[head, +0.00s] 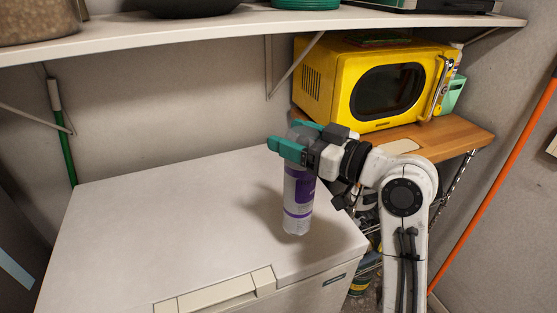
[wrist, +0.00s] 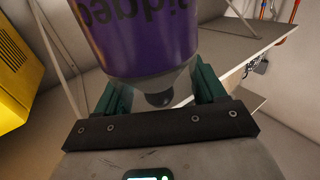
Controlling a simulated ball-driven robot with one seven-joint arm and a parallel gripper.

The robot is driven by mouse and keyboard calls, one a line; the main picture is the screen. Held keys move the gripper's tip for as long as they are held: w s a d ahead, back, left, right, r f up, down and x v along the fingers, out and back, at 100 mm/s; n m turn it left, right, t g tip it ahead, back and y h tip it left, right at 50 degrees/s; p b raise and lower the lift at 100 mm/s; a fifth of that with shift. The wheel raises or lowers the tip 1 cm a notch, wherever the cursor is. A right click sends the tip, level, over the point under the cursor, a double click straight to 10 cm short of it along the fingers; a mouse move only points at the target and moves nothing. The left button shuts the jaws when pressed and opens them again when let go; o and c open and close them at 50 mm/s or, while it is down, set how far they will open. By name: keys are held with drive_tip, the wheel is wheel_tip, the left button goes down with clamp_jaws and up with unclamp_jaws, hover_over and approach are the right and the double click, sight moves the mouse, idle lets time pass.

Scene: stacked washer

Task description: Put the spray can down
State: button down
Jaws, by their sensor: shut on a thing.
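The spray can (head: 299,200) is a clear or silvery cylinder with purple bands, held upright in the head view. My gripper (head: 284,142) is shut on its upper end, with green fingers on either side of it. The can hangs over the right part of the white chest top (head: 180,215); whether its base touches the surface I cannot tell. In the wrist view the can (wrist: 140,40) shows its purple label with upside-down lettering, and my gripper (wrist: 165,95) has a finger on each side of its narrowed end.
A yellow microwave (head: 385,85) stands on a wooden board (head: 450,137) right of the chest. A white shelf (head: 200,35) with pots runs overhead on brackets (head: 293,68). An orange pole (head: 500,175) leans at the right. The chest top is clear to the left.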

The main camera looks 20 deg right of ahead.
sight(300, 185)
drive_tip(key=w+a+f+p, duration=0.1)
drive_tip(key=w+f, duration=0.2)
drive_tip(key=f, duration=0.5)
drive_tip(key=shift+w+a, duration=0.2)
drive_tip(key=shift+w, duration=0.15)
drive_tip(key=shift+f, duration=0.15)
drive_tip(key=shift+c, duration=0.5)
unclamp_jaws()
drive_tip(key=shift+s, duration=0.1)
drive_tip(key=b+v, duration=0.2)
drive_tip(key=v, duration=1)
